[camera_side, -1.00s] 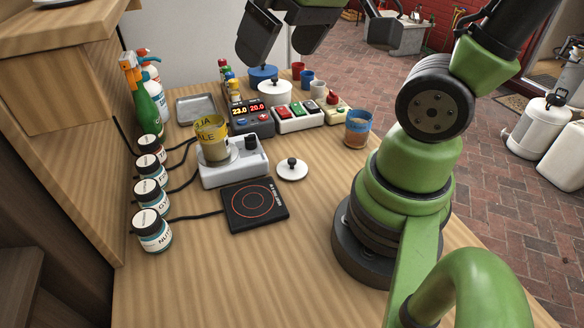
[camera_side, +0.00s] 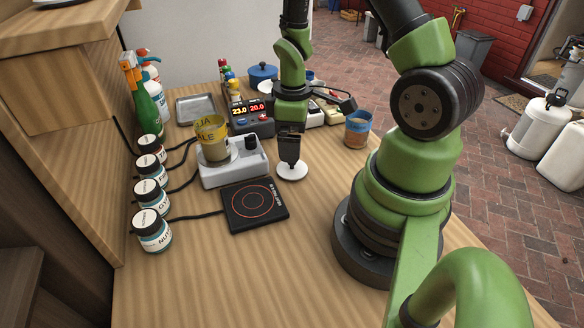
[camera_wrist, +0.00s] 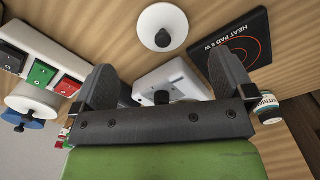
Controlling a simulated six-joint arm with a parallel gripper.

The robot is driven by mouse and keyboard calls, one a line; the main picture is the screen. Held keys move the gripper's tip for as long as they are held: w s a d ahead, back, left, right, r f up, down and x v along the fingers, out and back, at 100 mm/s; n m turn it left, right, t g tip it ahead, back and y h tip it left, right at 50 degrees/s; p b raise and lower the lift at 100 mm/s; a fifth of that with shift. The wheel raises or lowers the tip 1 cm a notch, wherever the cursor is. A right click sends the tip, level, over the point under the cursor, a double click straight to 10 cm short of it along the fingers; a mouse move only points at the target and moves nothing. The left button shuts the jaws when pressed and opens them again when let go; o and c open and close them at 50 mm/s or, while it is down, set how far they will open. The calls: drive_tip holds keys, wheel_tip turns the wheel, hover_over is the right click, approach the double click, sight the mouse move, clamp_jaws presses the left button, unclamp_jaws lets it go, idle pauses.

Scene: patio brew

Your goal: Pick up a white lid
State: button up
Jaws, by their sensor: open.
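The white lid (camera_side: 292,173) is a round disc with a black knob, lying flat on the wooden table to the right of the white stirrer. In the wrist view the lid (camera_wrist: 148,24) shows whole at the top, ahead of the fingers. My gripper (camera_side: 289,150) is above the lid, pointing down, and hides its knob in the side view. In the wrist view my gripper (camera_wrist: 164,65) is open, its two dark fingers wide apart with nothing held between them. The remaining height above the lid is hard to judge.
The white stirrer (camera_side: 236,170) bears a yellow-labelled beaker (camera_side: 212,137). The black heat pad (camera_side: 254,206) lies in front. A two-readout box (camera_side: 251,121), a blue pot (camera_side: 262,75) and a brown-filled cup (camera_side: 358,130) stand behind. Table front is clear.

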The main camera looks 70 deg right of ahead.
sight(292, 166)
drive_tip(key=shift+a+f, duration=0.2)
drive_tip(key=shift+f, duration=3.3)
drive_tip(key=c, duration=1)
